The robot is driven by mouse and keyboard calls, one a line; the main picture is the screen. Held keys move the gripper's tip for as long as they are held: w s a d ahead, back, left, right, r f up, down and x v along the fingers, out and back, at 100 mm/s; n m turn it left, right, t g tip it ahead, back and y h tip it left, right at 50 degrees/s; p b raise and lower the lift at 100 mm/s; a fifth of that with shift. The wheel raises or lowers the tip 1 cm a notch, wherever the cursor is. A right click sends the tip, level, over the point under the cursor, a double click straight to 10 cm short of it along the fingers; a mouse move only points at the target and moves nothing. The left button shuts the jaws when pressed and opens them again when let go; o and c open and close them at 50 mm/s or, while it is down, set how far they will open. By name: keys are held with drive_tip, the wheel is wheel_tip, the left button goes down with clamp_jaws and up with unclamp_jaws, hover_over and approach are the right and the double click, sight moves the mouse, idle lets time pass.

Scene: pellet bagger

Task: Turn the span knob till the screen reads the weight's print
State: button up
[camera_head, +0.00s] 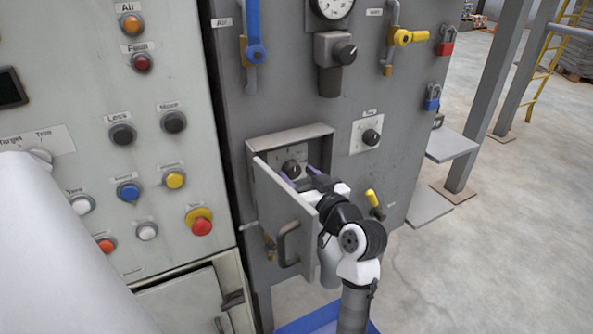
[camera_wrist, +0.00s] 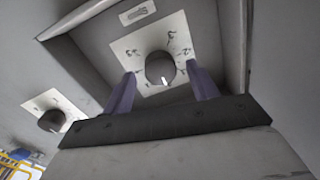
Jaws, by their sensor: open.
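A black round knob (camera_head: 292,168) with a white pointer mark sits on a pale dial plate inside a recessed box, which I take to be the span knob. In the wrist view the knob (camera_wrist: 160,68) lies between the tips of my gripper's two purple fingers. My gripper (camera_head: 299,179) is open, one finger on each side of the knob; I cannot tell whether either touches it. The label (camera_wrist: 137,12) above the dial is too blurred to read. A dark screen (camera_head: 11,88) is at the far left edge, with no readable figure. No weight is recognisable.
The box's hinged door (camera_head: 284,215) stands open, close left of my arm. Another knob (camera_head: 370,137) is on a plate to the right. A yellow-handled lever (camera_head: 374,201) is below it. A panel of push buttons (camera_head: 174,180) is at left. Floor at right is open.

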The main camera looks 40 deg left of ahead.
drive_tip(key=shift+w+a, duration=0.2)
drive_tip(key=shift+a, duration=0.45)
drive_tip(key=c, duration=1)
drive_tip(key=shift+f, duration=0.1)
drive_tip(key=n+b, duration=0.4)
drive_tip(key=shift+f+n+b, duration=0.15)
drive_tip(key=shift+n+b, duration=0.15)
drive_tip(key=shift+b, duration=0.05)
drive_tip(key=n+b, duration=0.2)
drive_tip(key=n, duration=0.1)
drive_tip(key=shift+b, duration=0.35)
drive_tip(key=shift+s+r+n+h+b, duration=0.15)
drive_tip(key=shift+n+b, duration=0.3)
drive_tip(key=shift+n, duration=0.25)
drive_tip(key=shift+w+r+n+h+b, duration=0.15)
drive_tip(key=shift+n+b, duration=0.3)
drive_tip(key=shift+n, duration=0.25)
drive_tip(key=shift+s+f, duration=0.1)
